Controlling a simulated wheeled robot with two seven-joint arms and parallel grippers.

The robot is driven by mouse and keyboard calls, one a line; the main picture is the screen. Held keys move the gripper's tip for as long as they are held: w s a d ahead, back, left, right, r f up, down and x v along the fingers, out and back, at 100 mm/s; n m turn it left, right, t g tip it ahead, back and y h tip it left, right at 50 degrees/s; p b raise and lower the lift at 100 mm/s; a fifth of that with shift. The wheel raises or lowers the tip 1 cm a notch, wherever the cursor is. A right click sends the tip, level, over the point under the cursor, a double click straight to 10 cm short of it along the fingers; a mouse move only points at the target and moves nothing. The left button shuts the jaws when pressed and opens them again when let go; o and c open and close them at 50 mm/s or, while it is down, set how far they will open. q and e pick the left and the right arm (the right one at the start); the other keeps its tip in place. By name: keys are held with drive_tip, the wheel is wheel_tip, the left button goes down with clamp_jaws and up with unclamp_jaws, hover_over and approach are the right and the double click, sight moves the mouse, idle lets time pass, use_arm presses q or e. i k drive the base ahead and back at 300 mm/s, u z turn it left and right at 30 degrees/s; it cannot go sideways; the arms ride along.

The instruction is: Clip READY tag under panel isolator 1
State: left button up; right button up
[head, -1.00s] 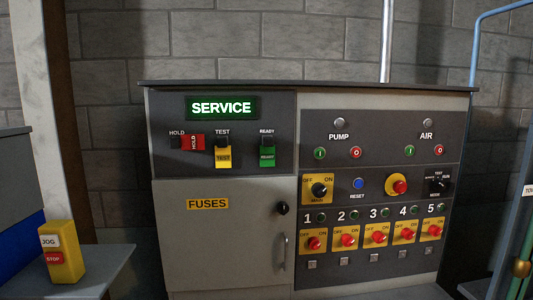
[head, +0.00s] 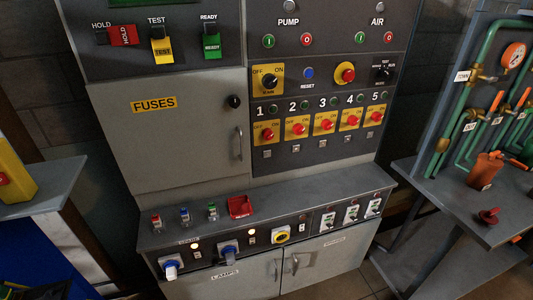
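The green READY tag (head: 212,46) hangs in the black holder under the READY label, at the upper part of the panel in the head view. Isolator 1 (head: 266,134) is a red rotary knob on a yellow OFF/ON plate, leftmost in the numbered row. A small grey square clip (head: 267,154) sits on the panel below it, with nothing hanging on it. A red HOLD tag (head: 123,35) and a yellow TEST tag (head: 162,49) hang left of the READY tag. Neither of my grippers is in view.
A grey ledge (head: 290,201) juts out below the panel, holding small coloured items and a red tray (head: 240,207). A closed FUSES door (head: 180,140) with a handle is left of the isolators. A bench with pipes (head: 470,220) stands at right, a yellow jog box (head: 14,172) at left.

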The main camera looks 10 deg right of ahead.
sight(212, 38)
drive_tip(key=u, duration=0.55)
drive_tip(key=k, duration=0.65)
drive_tip(key=u, duration=0.7)
drive_tip(key=i, duration=1.05)
drive_tip(key=z, duration=0.4)
